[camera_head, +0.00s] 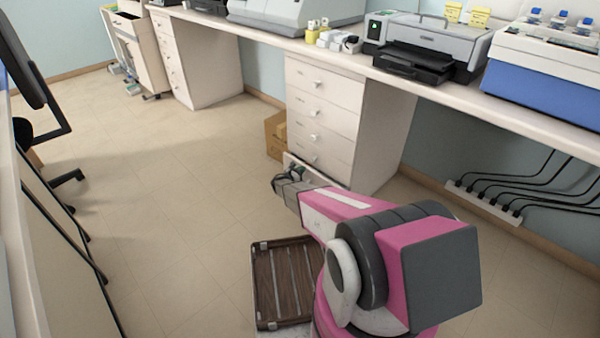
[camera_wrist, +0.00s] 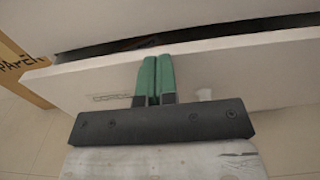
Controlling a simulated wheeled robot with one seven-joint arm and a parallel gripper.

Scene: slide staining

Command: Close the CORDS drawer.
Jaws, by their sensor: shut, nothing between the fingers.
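The CORDS drawer appears to be the lowest drawer (camera_head: 325,178) of the white drawer unit under the bench. It stands part way out. In the wrist view its pale front panel (camera_wrist: 225,70) lies across the picture, with a dark narrow gap behind its top edge.
A cardboard box (camera_head: 275,138) stands left of the unit; its lettering shows in the wrist view (camera_wrist: 18,70). A brown slatted rack-like panel (camera_head: 262,285) is near my base. Cables and a power strip (camera_head: 485,203) are at right.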

